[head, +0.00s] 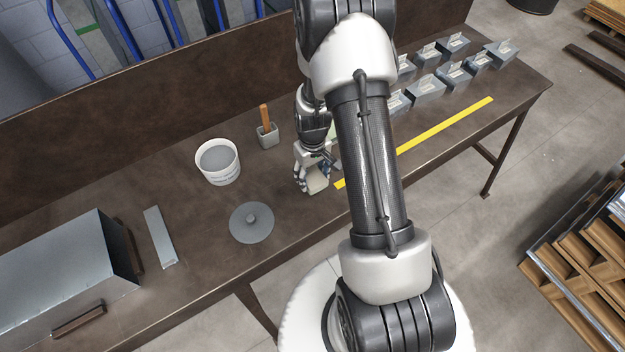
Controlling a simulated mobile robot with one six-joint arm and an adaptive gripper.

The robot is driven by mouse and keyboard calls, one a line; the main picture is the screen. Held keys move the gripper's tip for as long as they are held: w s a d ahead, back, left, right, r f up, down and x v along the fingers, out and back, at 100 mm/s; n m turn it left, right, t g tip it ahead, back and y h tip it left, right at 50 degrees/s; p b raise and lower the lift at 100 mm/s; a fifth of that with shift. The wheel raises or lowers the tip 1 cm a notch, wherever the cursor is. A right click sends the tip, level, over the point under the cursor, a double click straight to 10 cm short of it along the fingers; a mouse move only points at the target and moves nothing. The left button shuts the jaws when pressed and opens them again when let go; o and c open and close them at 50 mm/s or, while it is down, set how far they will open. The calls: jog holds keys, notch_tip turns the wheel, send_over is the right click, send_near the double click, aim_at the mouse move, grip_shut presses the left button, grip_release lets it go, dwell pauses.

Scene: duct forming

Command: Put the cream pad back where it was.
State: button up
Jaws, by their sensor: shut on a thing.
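My gripper (312,178) is low over the middle of the brown workbench (190,200), left of my arm's dark tube. It is shut on a small pale block, which looks like the cream pad (319,184). The fingers and my arm cover part of the pad. I cannot tell whether the pad touches the bench top. A yellow strip (420,140) lies on the bench just right of the gripper.
A white tub (217,162), a grey round lid (251,222) and a small grey holder with an orange-brown handle (267,131) stand left of the gripper. A metal duct (70,270) and flat strip (160,237) lie farther left. Several grey boxes (427,86) stand at right.

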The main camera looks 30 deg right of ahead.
aim_at(312, 176)
jog(key=shift+f, duration=1.4)
jog(key=shift+f+b, duration=0.15)
jog(key=shift+b, duration=0.2)
jog(key=o, duration=1)
jog(key=shift+o, duration=0.2)
